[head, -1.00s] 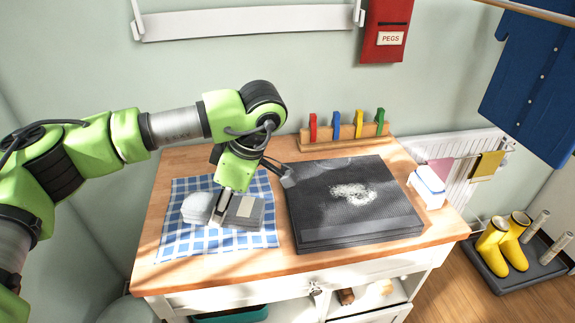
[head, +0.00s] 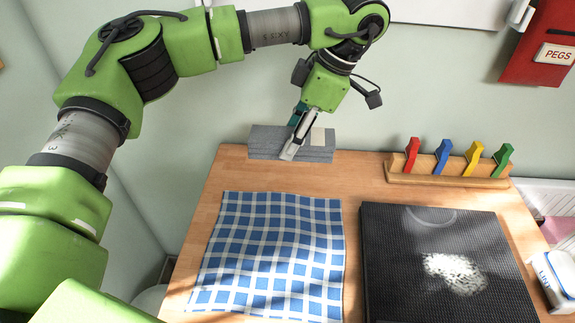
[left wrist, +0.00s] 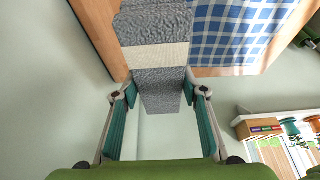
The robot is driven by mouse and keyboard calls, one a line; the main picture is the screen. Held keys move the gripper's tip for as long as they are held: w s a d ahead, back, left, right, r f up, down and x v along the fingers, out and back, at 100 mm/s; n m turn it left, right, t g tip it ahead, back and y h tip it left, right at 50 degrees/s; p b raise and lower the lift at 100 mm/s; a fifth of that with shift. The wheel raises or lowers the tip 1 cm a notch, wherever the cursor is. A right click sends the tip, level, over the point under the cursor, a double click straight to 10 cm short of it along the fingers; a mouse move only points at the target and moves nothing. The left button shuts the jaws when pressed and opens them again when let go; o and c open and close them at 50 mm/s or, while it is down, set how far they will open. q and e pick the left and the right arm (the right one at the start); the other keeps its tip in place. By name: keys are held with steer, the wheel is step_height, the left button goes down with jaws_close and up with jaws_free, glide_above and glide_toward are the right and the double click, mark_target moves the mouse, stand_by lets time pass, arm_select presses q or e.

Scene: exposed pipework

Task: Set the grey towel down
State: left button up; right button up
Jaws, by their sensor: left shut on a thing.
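The grey towel (head: 265,143) is folded in layers, with a pale band. My left gripper (head: 293,143) is shut on it, over the back left edge of the wooden tabletop (head: 370,172). I cannot tell whether the towel touches the wood. In the left wrist view the towel (left wrist: 155,87) sits between the teal-padded fingers of my left gripper (left wrist: 160,105). The blue and white checked cloth (head: 275,250) lies flat and bare on the table's left side. My right gripper is not in view.
A dark textured mat (head: 400,275) with a white powdery patch (head: 455,273) lies right of the cloth. A wooden rack (head: 440,178) with coloured pegs stands at the back. A white and blue box (head: 555,283) is at the right edge. Bare wood shows behind the cloth.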

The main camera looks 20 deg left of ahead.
arm_select(q)
steer(key=w+a+f, duration=0.1)
steer(key=a+f, duration=0.1)
steer(key=a, duration=0.2)
steer(key=w+a+f, duration=0.1)
steer(key=a+f, duration=0.2)
steer(key=w+a+f+p, duration=0.1)
steer(key=w+a+f, duration=0.1)
steer(key=a+f, duration=0.1)
steer(key=shift+w+a+f, duration=0.1)
steer(key=shift+a, duration=0.75)
steer(key=shift+w+a+f, duration=0.25)
steer(key=shift+a+f, duration=0.25)
steer(key=shift+f, duration=0.15)
step_height(320, 180, down, 3)
steer(key=shift+a+f+p, duration=0.1)
steer(key=shift+p, duration=0.85)
steer(key=shift+f, duration=0.1)
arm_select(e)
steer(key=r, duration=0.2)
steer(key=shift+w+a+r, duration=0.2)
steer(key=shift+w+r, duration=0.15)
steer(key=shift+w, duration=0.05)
arm_select(q)
steer(key=o, duration=0.7)
steer(key=shift+f, duration=0.1)
steer(key=o, duration=0.4)
steer(key=shift+o, duration=0.2)
